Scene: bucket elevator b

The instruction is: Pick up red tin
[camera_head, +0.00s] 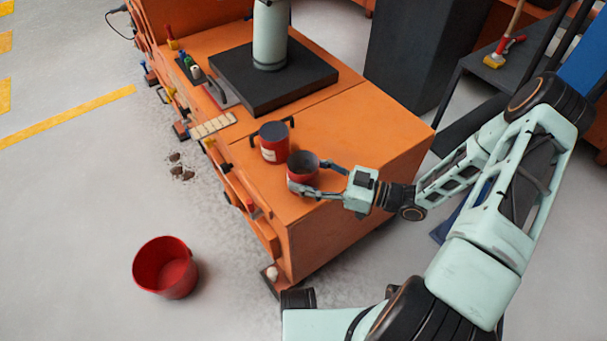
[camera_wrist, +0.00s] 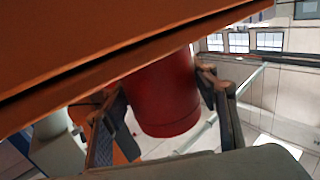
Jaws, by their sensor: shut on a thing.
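Two red tins stand on the orange bench top in the head view. The nearer red tin (camera_head: 302,168) is open at the top, with a grey inside and a pale label low on its side. My gripper (camera_head: 313,180) reaches in from the right and is shut around this tin, one finger on each side. In the wrist view the red tin (camera_wrist: 165,95) fills the space between my gripper's fingers (camera_wrist: 160,110). The other red tin (camera_head: 273,143), with a dark top and a pale label, stands just behind and to the left. I cannot tell whether the held tin still touches the bench.
The orange bench (camera_head: 345,135) carries a black plate (camera_head: 310,90) with a pale green column (camera_head: 270,35). A black handle (camera_head: 289,123) is by the far tin. A red bucket (camera_head: 166,268) stands on the floor at left. Bare bench top lies right of the tins.

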